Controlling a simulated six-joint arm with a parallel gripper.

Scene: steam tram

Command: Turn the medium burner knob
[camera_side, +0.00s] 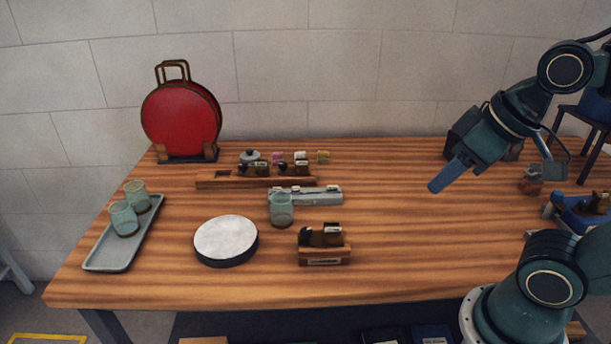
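A low grey block (318,197) with small knob-like parts along its top lies near the middle of the wooden table. Its parts are too small to tell which one is the medium burner knob. A green glass (281,209) stands in front of its left end and hides part of it. My gripper (438,186) is in the air over the right part of the table, to the right of the grey block and well apart from it. Its blue fingers point down and left. They overlap in this view, so their opening does not show. Nothing is visible at their tips.
A round white-topped disc (226,238) and a grey tray (108,257) with two glasses are at left. A small wooden box (324,256) stands in front, a wooden rack (232,181) behind, and a red round case (181,118) at back left. The table between block and gripper is clear.

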